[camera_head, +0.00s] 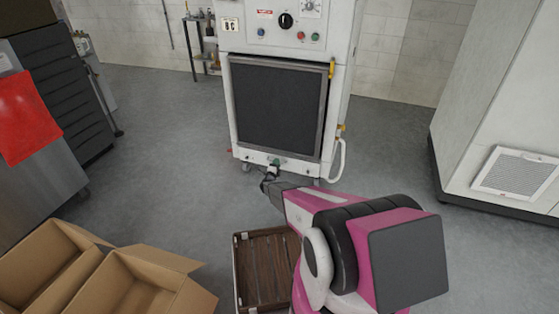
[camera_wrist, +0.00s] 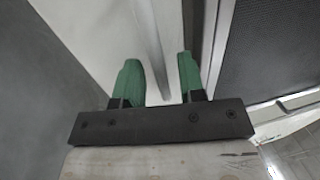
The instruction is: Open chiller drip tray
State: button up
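The chiller (camera_head: 240,139) is a white upright cabinet with a dark mesh front panel (camera_head: 277,105). A low white strip (camera_head: 250,155) runs below this panel; I cannot clearly make out the drip tray as a separate part. My gripper (camera_head: 273,166) is at the lower front of the cabinet, in front of this strip. In the wrist view my gripper (camera_wrist: 157,68) has two green fingers spread apart. A pale raised edge (camera_wrist: 150,40) runs on the white surface between and beyond the fingertips. I cannot tell whether the fingers touch it. The mesh panel (camera_wrist: 265,50) lies to the right.
A wooden slatted crate (camera_head: 262,268) stands on the floor under my arm. Open cardboard boxes (camera_head: 135,285) are at lower left. A steel cabinet with a red cloth (camera_head: 25,115) is at left, a large white unit (camera_head: 500,120) at right. Grey floor is clear around the chiller.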

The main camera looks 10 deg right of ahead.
jog(key=shift+w+d+r, duration=0.1)
jog(key=shift+w+d, duration=0.15)
jog(key=shift+w, duration=0.15)
grip_shut()
